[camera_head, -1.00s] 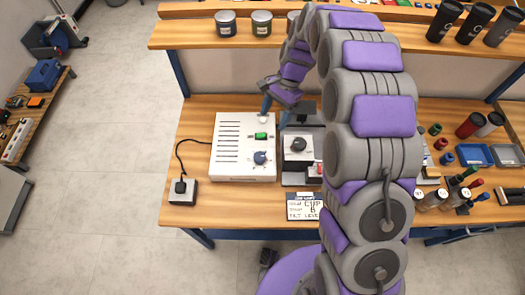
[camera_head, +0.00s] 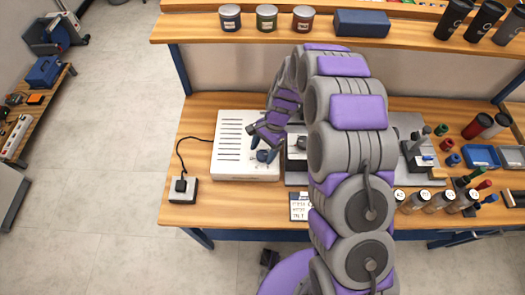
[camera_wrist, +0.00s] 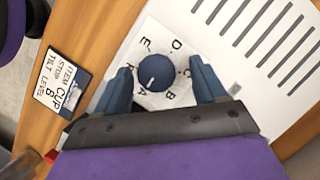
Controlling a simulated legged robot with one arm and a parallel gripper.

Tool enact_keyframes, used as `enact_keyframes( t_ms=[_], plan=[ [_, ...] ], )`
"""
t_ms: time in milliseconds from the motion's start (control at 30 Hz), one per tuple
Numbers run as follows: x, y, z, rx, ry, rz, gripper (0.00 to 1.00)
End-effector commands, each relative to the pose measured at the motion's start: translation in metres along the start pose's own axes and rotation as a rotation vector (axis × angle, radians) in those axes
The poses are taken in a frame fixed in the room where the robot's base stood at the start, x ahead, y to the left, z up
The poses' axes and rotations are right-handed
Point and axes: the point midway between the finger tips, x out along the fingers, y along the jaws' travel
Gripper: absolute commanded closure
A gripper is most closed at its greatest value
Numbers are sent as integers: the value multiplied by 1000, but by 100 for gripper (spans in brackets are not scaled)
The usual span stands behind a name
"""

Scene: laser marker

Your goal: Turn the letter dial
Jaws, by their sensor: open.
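The pointer line points towards the A side. In the head view the dial (camera_head: 264,156) is partly covered by my gripper. My gripper (camera_wrist: 161,69) is open, with one blue finger on each side of the dial; I cannot tell whether either touches it. The dial sits on the white slotted control box (camera_head: 232,167). A card (camera_wrist: 62,85) beside the box reads item CUP, stop B, tilt LEVEL.
A small box with a black plug (camera_head: 182,188) stands left of the control box, joined by a cable. A grey machine with a black knob (camera_head: 299,142) stands to its right, partly behind my arm. Bottles (camera_head: 443,201) and trays (camera_head: 480,156) fill the right side.

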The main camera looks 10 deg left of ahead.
Motion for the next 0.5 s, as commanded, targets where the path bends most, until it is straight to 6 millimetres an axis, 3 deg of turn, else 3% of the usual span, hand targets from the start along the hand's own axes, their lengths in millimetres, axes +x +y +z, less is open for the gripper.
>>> enact_keyframes(
  t_ms=[367, 500],
  plan=[
    [6, 1, 0, 0, 0, -1, 29],
    [6, 0, 0, 0, 1, 1, 42]
  ],
)
